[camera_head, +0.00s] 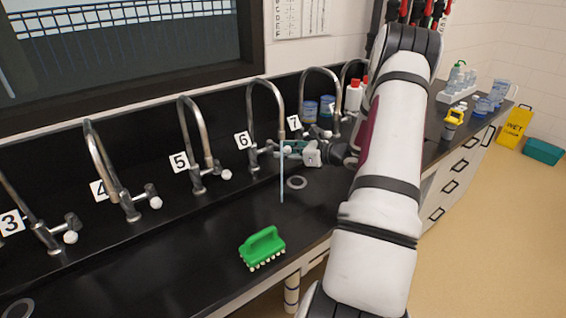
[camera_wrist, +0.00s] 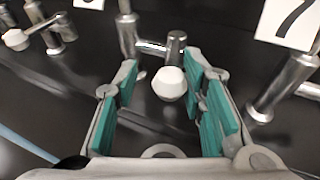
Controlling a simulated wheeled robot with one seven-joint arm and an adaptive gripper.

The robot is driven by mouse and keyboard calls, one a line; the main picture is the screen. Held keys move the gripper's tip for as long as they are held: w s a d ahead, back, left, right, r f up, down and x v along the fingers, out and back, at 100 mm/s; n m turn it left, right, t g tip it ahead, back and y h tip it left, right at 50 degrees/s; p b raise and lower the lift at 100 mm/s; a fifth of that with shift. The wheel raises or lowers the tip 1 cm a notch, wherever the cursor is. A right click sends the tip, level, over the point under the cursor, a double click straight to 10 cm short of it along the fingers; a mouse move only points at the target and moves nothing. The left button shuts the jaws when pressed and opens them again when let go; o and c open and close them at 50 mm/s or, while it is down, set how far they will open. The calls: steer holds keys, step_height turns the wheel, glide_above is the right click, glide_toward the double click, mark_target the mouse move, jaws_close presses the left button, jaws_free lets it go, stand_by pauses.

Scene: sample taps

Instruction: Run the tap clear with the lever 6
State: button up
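Tap 6 (camera_head: 268,95) is a tall curved steel tap beside the label "6" (camera_head: 242,140). A thin pale blue stream of water (camera_head: 282,180) falls from its spout; a blue streak (camera_wrist: 25,145) also shows at the left of the wrist view. Its lever has a white knob (camera_wrist: 170,83) on a steel stem (camera_wrist: 158,47). My gripper (camera_head: 284,147) is at the lever of tap 6 in the head view. In the wrist view my gripper (camera_wrist: 160,85) is open, with the knob between the teal finger pads near their tips and a gap visible on the left. In the head view my gripper hides most of the lever.
Tap 5 (camera_head: 187,125) stands to the left and tap 7 (camera_head: 328,72) to the right, close to my gripper. A green brush (camera_head: 262,248) lies on the black counter (camera_head: 200,245). A drain ring (camera_head: 297,182) is near the stream. Bottles (camera_head: 354,95) stand behind my arm.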

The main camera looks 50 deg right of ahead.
steer(key=a+p+v, duration=0.1)
steer(key=p+v, duration=0.1)
steer(key=v, duration=0.5)
steer(key=shift+d+p, duration=0.15)
steer(key=shift+p, duration=0.15)
stand_by(0.4)
stand_by(0.6)
